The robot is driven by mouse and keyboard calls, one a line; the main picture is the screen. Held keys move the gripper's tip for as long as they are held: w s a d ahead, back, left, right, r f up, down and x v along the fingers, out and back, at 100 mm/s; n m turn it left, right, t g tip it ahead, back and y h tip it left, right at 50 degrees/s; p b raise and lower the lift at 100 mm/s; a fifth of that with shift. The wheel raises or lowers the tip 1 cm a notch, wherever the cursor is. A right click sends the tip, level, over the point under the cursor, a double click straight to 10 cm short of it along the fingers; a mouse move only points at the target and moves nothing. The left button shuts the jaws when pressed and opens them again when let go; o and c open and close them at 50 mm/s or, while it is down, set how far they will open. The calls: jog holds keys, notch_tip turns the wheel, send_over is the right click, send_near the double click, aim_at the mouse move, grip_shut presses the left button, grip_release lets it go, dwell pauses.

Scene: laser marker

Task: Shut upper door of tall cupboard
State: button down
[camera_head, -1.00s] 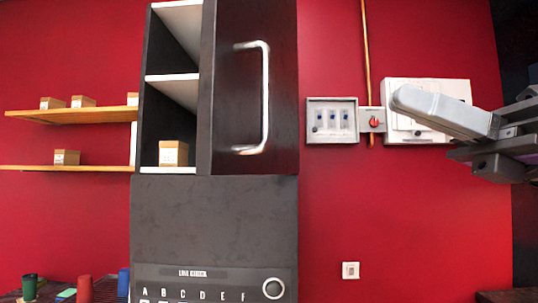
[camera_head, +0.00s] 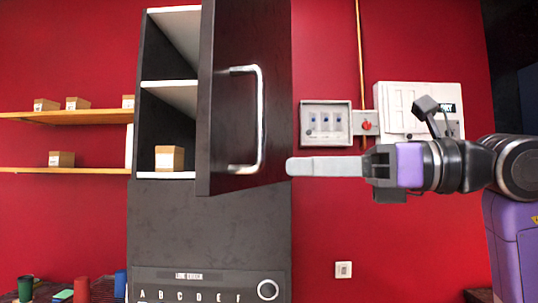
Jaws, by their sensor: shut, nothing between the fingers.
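The tall cupboard (camera_head: 208,225) stands left of centre in the head view. Its upper door (camera_head: 222,120) is swung open toward me, hinged on the right side, with a silver bar handle (camera_head: 258,120) on its face. Left of the door the inside shows, with white shelves (camera_head: 172,92) and a small cardboard box (camera_head: 169,158). My gripper (camera_head: 292,167) comes in from the right, shut and empty, pointing left. Its tip is at the lower right edge of the door in the picture; I cannot tell whether it touches.
Wall shelves (camera_head: 70,117) with small boxes are at the left. Several coloured cups, including a red one (camera_head: 81,289), stand at the lower left. A grey switch panel (camera_head: 326,122) and a white box (camera_head: 400,105) are on the red wall behind my arm.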

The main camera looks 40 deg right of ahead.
jog(key=shift+p+x, duration=0.9)
jog(key=shift+x, duration=1.85)
jog(key=shift+a, duration=0.1)
